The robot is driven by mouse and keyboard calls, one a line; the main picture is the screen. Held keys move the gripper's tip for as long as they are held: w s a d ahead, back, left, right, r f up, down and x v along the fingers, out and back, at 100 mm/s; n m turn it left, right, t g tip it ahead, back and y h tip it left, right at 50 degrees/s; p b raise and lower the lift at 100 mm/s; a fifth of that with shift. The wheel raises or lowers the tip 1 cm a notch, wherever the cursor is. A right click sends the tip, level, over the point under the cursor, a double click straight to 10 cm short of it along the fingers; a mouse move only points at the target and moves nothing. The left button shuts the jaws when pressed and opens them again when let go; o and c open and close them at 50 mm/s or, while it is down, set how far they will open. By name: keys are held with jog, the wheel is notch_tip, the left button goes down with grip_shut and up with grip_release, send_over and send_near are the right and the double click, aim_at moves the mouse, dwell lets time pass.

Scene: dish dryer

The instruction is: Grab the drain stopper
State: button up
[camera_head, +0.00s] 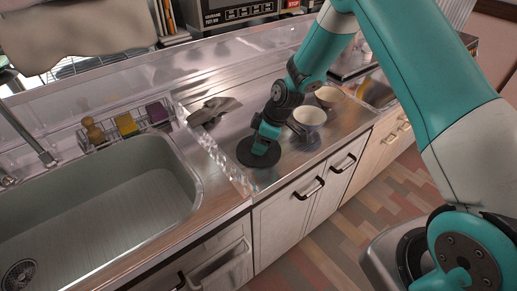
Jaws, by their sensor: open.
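The drain stopper (258,158) looks like a flat, round black disc. It lies on the metal counter to the right of the sink. My gripper (262,147) points down at the disc's upper middle and hides part of it. The jaws are open. The fingertips are small and dark in this view, so I cannot tell whether they touch the stopper or sit around a part of it.
The sink (95,190) is at the left, with a drain (18,274) and a sponge rack. Two bowls, a near one (309,118) and a far one (328,95), stand close to the right of my gripper. A crumpled grey cloth-like item (213,110) lies behind it.

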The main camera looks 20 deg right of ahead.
jog(key=c, duration=1.1)
jog(key=shift+o, duration=0.2)
jog(key=shift+r, duration=0.15)
